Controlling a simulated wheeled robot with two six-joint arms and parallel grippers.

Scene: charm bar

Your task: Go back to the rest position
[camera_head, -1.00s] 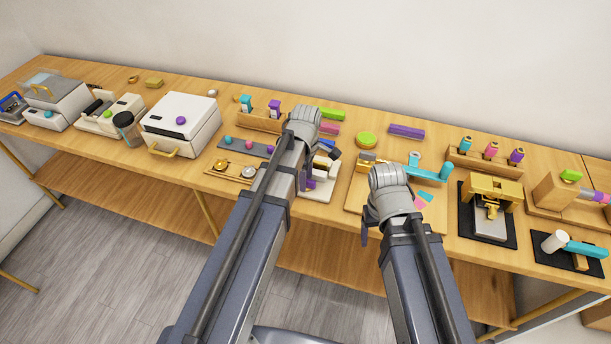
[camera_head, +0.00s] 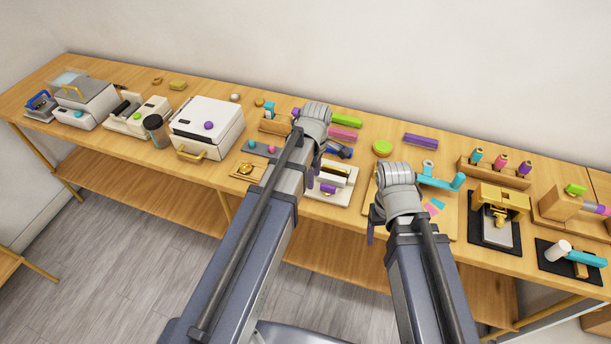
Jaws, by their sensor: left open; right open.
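My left gripper (camera_head: 314,172) hangs over the front middle of the wooden bench, beside a white tray (camera_head: 345,196) with a purple-and-gold piece on it. Its jaws are open and mostly hidden behind my wrist. My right gripper (camera_head: 371,232) is over the front edge of a wooden board (camera_head: 448,232) that carries a teal-handled tool (camera_head: 440,181) and coloured cards. Its jaws are open, and only a dark finger shows below the wrist. I see nothing held in either gripper.
The bench (camera_head: 215,100) runs along the wall. A white press (camera_head: 207,127) stands left of my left arm. The floor (camera_head: 130,260) before the bench is clear at left.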

